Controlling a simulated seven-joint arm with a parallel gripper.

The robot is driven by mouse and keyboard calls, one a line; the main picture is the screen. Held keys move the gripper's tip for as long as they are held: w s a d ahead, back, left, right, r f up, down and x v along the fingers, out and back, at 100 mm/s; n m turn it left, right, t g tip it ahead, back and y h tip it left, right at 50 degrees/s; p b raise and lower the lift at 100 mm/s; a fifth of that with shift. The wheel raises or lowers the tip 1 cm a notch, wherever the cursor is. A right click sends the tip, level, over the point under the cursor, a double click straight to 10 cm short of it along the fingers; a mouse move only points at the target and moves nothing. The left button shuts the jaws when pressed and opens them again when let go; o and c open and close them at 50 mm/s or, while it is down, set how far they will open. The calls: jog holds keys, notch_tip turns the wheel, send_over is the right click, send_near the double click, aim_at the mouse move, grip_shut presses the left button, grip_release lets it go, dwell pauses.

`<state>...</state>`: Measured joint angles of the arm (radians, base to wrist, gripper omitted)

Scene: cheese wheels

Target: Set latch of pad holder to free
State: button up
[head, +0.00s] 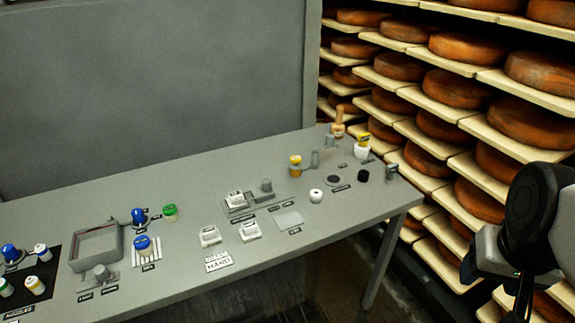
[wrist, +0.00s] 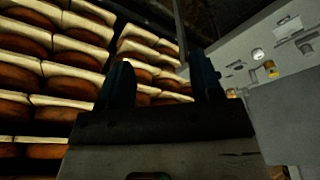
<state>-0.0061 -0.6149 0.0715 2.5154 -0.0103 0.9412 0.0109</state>
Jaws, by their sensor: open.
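A grey holder (head: 239,210) with a white pad-like block (head: 235,198) in it stands mid-table in the head view. It looks like the pad holder, but its label is too small to read. A grey knob (head: 266,185) stands at its right rear; I cannot tell whether this is the latch, or how the latch is set. My gripper (wrist: 163,78) is open and empty in the wrist view, both dark fingers apart. In the head view my arm is at the far right, off the table and well away from the holder.
Two white blocks (head: 210,236) (head: 250,231) lie in front of the holder. Blue-capped parts and a grey open box (head: 118,249) stand to the left; small jars and posts to the right. Shelves of cheese wheels (head: 467,95) rise behind my arm. A grey wall backs the table (head: 330,232).

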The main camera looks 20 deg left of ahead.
jog(key=w+a+r+n, duration=0.25)
jog(key=w+a, duration=0.55)
jog(key=w, duration=0.5)
jog(key=n+g, duration=0.3)
jog(key=n, duration=0.6)
send_over(266, 180)
notch_tip(266, 180, down, 18)
jog(key=shift+s+r, duration=0.1)
jog(key=shift+r, duration=0.1)
jog(key=shift+f, duration=0.15)
jog(key=shift+f, duration=3.75)
